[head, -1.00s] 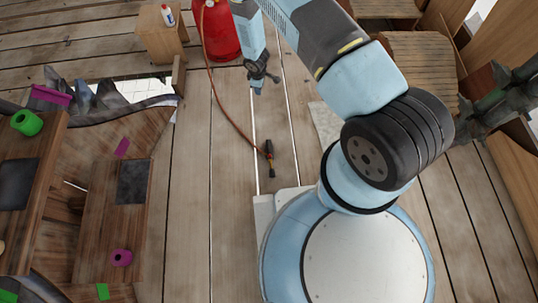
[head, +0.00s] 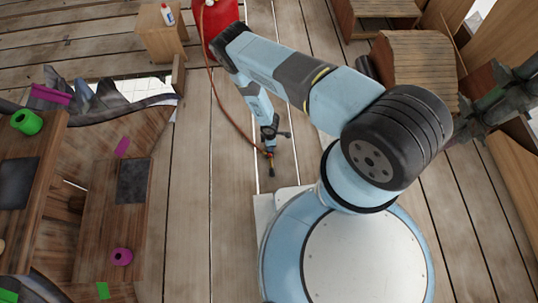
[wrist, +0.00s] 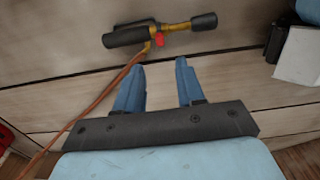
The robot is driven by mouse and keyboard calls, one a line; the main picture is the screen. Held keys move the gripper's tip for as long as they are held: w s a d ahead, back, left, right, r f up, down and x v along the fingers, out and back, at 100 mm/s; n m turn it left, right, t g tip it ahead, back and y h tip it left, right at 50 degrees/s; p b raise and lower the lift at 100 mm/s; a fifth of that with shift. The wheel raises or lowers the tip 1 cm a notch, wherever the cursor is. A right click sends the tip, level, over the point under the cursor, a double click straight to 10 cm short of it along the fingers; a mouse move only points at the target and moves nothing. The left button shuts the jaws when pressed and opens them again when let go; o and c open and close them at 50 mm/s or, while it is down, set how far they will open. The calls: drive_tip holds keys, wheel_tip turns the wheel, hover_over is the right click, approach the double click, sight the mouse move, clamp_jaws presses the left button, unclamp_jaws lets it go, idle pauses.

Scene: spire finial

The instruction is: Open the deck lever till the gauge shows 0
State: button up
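My gripper (wrist: 160,72) is open and empty, its two blue fingers apart over the deck boards. In the head view my gripper (head: 268,148) is low over the deck, close to a hand torch. The torch (wrist: 175,34) lies on the boards just beyond my fingertips, apart from them in the wrist view; it has a black handle, a brass tube, a dark nozzle and a small red part. In the head view only the torch's dark end (head: 271,171) shows clearly. I cannot make out a deck lever or a gauge in either view.
An orange hose (head: 219,98) runs from the torch to a red cylinder (head: 212,22). A wooden box with a small bottle (head: 167,14) stands at the back left. Wooden steps (head: 112,215) with green and magenta pieces are at left. Deck boards (head: 205,200) between are clear.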

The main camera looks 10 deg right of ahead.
sight(270, 154)
wheel_tip(270, 154, down, 13)
drive_tip(key=shift+r, duration=0.2)
idle(0.4)
drive_tip(key=shift+c, duration=0.2)
clamp_jaws()
